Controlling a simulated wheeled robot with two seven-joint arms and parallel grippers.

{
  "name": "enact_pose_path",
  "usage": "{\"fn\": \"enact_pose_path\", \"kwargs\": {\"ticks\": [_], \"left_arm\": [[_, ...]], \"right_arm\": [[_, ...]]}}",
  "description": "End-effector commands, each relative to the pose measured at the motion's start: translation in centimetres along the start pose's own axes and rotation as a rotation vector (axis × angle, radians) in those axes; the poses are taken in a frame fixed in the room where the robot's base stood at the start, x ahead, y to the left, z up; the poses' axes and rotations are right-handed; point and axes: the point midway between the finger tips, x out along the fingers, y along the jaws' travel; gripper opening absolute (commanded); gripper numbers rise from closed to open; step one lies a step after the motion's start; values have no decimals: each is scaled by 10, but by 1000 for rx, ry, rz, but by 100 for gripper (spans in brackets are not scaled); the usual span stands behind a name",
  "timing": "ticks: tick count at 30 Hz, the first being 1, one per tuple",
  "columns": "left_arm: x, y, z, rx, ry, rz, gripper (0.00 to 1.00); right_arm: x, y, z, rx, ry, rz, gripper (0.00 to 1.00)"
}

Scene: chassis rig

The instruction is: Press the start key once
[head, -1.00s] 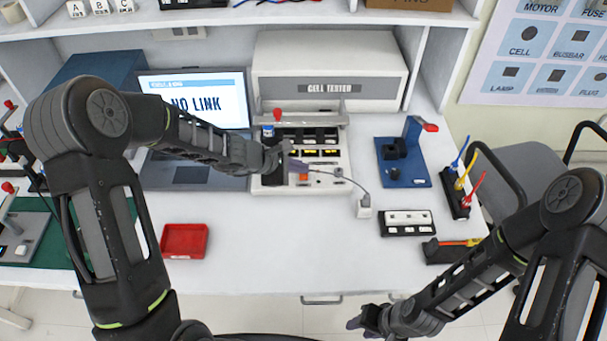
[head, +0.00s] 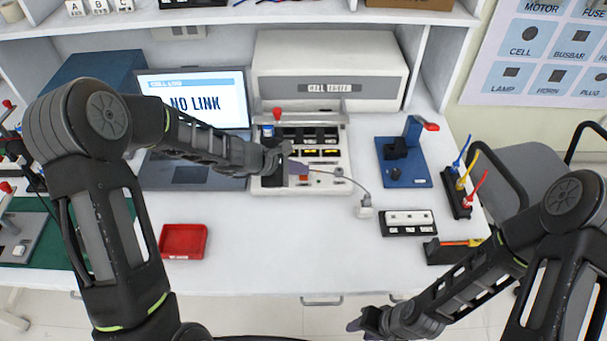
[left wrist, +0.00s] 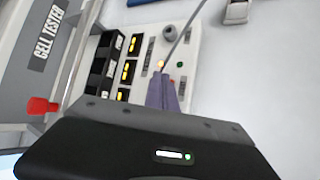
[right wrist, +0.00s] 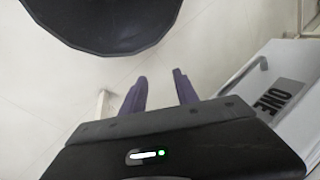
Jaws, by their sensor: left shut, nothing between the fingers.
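The cell tester (head: 335,185) stands at the back of the table, with a light panel in front of its grey housing. A small orange key (head: 303,177) shows on this panel; I cannot read a start label on it. My left gripper (head: 300,167) is shut and empty, with its purple fingertips over the panel beside the orange key. In the left wrist view the shut fingertips (left wrist: 162,92) point at the panel near a small green light (left wrist: 180,65) and hide part of it. Contact cannot be told. My right gripper (head: 358,323) is open and empty beyond the table's front edge.
A laptop (head: 197,104) showing "NO LINK" stands left of the tester. A grey cable runs from the panel to a white plug (head: 365,212). A blue fixture (head: 405,165) stands to the right, a red tray (head: 184,241) at front left. The front middle is clear.

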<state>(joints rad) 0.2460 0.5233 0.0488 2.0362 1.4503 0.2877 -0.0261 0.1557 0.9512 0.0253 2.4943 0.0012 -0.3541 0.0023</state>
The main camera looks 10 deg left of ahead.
Motion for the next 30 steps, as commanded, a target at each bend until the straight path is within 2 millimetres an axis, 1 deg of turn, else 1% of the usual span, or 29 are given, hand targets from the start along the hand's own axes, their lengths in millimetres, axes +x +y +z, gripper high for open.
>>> {"fn": "enact_pose_path", "kwargs": {"ticks": [12,24,30], "left_arm": [[1,-1,-1,0,1,-1,0],[-11,8,8,0,1,-1,0],[-11,8,8,0,0,-1,0]], "right_arm": [[1,0,0,0,0,0,36],[-11,-4,0,0,0,0,36],[-11,-4,0,0,0,0,36]]}}
